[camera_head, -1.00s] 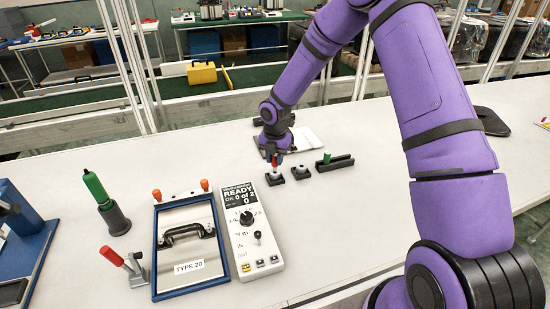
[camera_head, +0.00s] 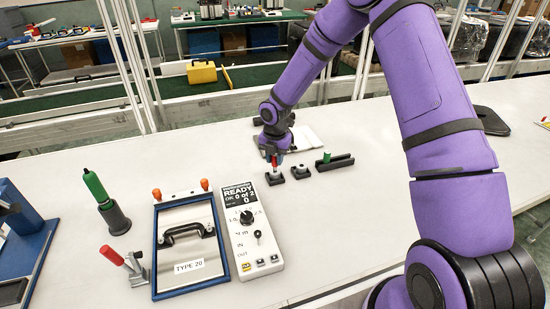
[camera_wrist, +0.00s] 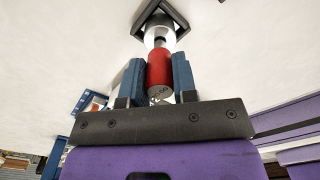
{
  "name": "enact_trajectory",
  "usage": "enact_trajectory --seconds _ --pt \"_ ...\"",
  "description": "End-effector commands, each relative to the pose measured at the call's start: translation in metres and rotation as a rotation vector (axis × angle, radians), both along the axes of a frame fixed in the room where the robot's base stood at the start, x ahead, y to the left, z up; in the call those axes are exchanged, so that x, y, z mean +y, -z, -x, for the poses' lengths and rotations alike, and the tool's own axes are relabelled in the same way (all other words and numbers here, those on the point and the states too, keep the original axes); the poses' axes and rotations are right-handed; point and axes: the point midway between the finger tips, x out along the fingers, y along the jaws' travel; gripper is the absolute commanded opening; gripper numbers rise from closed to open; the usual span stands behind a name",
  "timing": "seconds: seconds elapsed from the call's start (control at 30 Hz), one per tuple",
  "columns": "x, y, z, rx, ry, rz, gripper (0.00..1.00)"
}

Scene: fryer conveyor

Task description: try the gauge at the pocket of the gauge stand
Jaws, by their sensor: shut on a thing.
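My gripper (camera_wrist: 158,85) is shut on the red handle of a gauge (camera_wrist: 160,72), with one blue finger on each side. The gauge's pale lower end points down at a dark square holder (camera_wrist: 176,12) with a raised rim. In the head view the red and white gauge (camera_head: 274,164) stands about upright over the dark holder (camera_head: 274,179). Its lower tip is hidden, so I cannot tell how deep it sits in the pocket.
Right of the holder are a small dark block (camera_head: 300,173) with a grey piece and a long dark block (camera_head: 343,163) with a green piece. Nearer are a grey control box (camera_head: 262,247) reading READY, a TYPE 20 plate (camera_head: 178,243) and a green-handled tool (camera_head: 97,188).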

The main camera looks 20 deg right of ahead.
Motion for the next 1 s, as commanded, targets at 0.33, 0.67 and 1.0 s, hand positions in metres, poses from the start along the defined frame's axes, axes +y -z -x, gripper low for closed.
enact_trajectory --seconds 0.33,0.67,1.0 --pt "0.0 0.0038 0.0 0.0 -0.001 0.0 0.03" --pt "0.0001 0.0039 0.0001 0.0 0.0 0.0 0.03" --pt "0.0 0.0076 0.0002 0.001 0.0 -0.001 0.03"
